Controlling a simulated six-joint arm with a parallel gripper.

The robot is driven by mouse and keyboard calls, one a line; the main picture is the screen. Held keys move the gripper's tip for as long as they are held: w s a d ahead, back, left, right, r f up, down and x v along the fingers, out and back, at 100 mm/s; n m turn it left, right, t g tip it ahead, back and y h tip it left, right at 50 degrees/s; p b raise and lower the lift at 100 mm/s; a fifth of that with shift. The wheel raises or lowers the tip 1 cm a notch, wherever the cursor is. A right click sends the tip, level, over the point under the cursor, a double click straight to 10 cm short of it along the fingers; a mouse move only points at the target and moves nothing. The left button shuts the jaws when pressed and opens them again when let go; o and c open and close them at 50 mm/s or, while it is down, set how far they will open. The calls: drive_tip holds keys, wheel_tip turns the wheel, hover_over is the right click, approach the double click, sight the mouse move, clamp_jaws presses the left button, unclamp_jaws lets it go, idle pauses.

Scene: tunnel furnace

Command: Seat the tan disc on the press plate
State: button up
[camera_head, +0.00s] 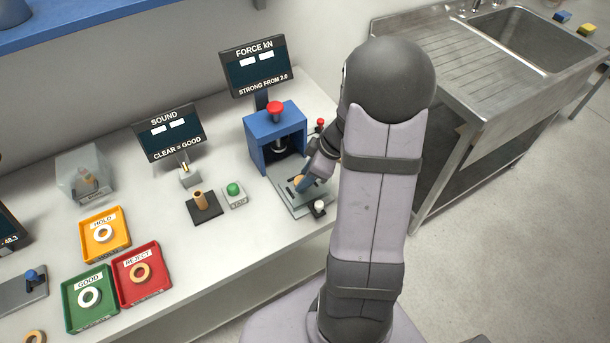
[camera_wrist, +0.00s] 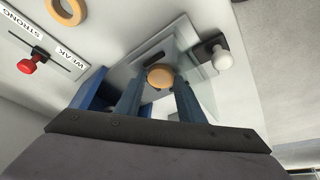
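The tan disc (camera_wrist: 160,76) lies between the two blue fingertips of my gripper (camera_wrist: 159,84) in the wrist view. The fingers are close to its sides, and my gripper looks shut on it. In the head view the disc (camera_head: 299,181) shows partly behind a finger of my gripper (camera_head: 305,185), at the front of the blue press (camera_head: 275,130). The grey press plate (camera_head: 291,203) is under my gripper, and it also shows in the wrist view (camera_wrist: 178,42). I cannot tell whether the disc touches the plate.
A white knob (camera_head: 319,207) stands at the plate's front corner. A red slider knob (camera_wrist: 26,66) and a tan ring (camera_wrist: 67,10) show in the wrist view.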

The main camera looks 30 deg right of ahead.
drive_tip(key=shift+s+a+f, duration=0.4)
drive_tip(key=shift+s+f, duration=0.3)
drive_tip(key=shift+s, duration=0.15)
drive_tip(key=shift+w+d+r+p, duration=0.1)
drive_tip(key=shift+d+r+p, duration=0.05)
drive_tip(key=shift+r+p, duration=0.15)
drive_tip(key=shift+w+d+r+p, duration=0.1)
drive_tip(key=shift+r+p, duration=0.05)
drive_tip(key=shift+r, duration=0.25)
drive_tip(key=shift+c, duration=0.3)
drive_tip(key=shift+o, duration=0.4)
drive_tip(key=w+p+v, duration=0.1)
drive_tip(key=p+v, duration=0.2)
drive_tip(key=v, duration=0.4)
drive_tip(key=shift+d+r, duration=0.2)
drive_tip(key=shift+r, duration=0.15)
